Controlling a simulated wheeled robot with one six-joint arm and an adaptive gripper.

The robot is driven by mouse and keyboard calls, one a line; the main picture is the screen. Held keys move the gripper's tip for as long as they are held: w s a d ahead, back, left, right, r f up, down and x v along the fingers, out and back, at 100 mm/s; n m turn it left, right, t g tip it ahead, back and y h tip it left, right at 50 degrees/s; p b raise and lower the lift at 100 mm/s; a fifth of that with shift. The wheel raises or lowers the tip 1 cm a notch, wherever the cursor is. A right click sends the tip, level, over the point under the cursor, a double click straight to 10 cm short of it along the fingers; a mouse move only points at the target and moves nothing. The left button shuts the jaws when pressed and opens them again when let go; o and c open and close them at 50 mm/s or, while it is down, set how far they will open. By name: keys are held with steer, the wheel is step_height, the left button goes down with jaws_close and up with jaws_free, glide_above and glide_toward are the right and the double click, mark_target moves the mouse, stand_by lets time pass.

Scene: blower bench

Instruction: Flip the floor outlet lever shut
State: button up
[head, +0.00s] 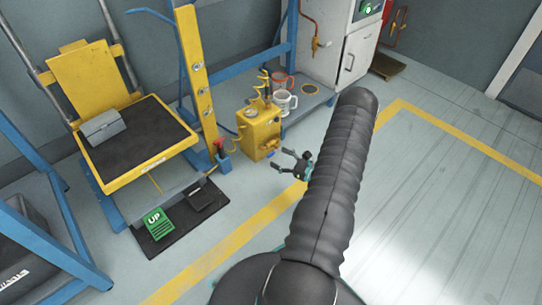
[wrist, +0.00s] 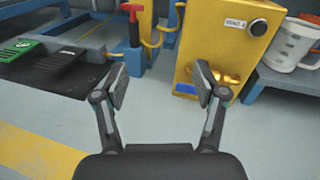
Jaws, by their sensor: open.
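A red-handled lever (wrist: 133,25) stands upright on a dark base on a blue block, left of the yellow box; it also shows in the head view (head: 219,146). The yellow box (wrist: 232,40) has a dark knob, a small label and a brass fitting (wrist: 222,77) low on its front; the box also shows in the head view (head: 257,130). I cannot tell for certain which is the floor outlet lever. My gripper (wrist: 161,82) is open and empty, apart from both; in the head view it (head: 279,160) is low in front of the yellow box.
A green UP pedal (head: 157,222) and a black pedal (head: 203,196) lie on a dark mat at left, below a yellow-edged lift platform (head: 133,177). White and red-rimmed jugs (head: 284,101) stand on a blue shelf behind the box. Floor at right is clear beyond the yellow line.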

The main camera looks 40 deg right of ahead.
mark_target(271, 154)
steer(key=s+d+f+m+t+h, duration=0.1)
steer(key=s+d+f+m+h, duration=0.3)
steer(key=f, duration=0.4)
steer(key=w, duration=0.4)
steer(key=w+b, duration=0.1)
steer(key=w, duration=0.4)
steer(key=w+a, duration=0.1)
steer(key=w, duration=0.3)
steer(key=shift+w+a+r+b, duration=0.1)
steer(key=shift+w+r+b, duration=0.15)
steer(key=shift+w+b, duration=0.15)
steer(key=shift+c, duration=0.3)
jaws_close()
